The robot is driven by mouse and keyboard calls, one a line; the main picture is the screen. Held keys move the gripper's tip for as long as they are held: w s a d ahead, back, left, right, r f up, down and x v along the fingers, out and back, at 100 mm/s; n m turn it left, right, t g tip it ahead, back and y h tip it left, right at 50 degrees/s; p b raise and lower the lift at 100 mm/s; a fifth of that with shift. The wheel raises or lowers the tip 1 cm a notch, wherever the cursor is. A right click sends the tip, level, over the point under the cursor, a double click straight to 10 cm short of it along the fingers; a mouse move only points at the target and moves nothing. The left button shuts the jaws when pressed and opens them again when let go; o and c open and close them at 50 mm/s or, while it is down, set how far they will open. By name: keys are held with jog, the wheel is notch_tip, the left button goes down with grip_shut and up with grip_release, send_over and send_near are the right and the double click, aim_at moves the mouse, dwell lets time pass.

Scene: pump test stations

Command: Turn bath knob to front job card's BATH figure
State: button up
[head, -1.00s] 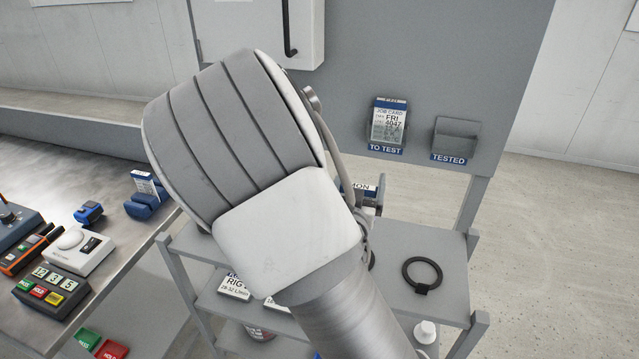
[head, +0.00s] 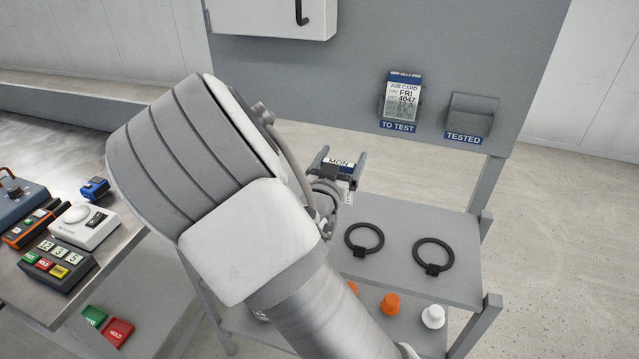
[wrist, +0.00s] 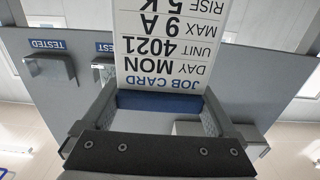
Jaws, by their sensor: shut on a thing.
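My gripper (head: 343,166) is shut on a job card (wrist: 165,50) with a blue band, held above the grey cart. In the wrist view the card is upside down and reads DAY MON, UNIT 4021, MAX 9 A, RISE 5 K; any lines beyond are cut off. Another job card (head: 404,98), reading FRI 4047, stands in the TO TEST holder (head: 398,127) on the grey panel; its smaller lines are too blurred to read. I cannot pick out the bath knob for certain. A blue-grey box with a dark knob (head: 12,188) is partly in view at the far left.
The TESTED holder (head: 470,115) is empty. Two black rings (head: 364,252) lie on the cart top (head: 420,215), with orange and white pieces below. The left bench (head: 90,160) carries a white domed box (head: 83,228) and a digit-display box (head: 57,262). My arm hides the middle.

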jog(key=w+a+f+b, duration=0.1)
jog(key=w+a+f, duration=0.1)
jog(key=a+f, duration=0.2)
jog(key=shift+w+a+f, duration=0.15)
jog(key=shift+a+f, duration=0.2)
jog(key=shift+f, duration=1.3)
jog(key=o, duration=1.1)
jog(key=shift+r, duration=0.1)
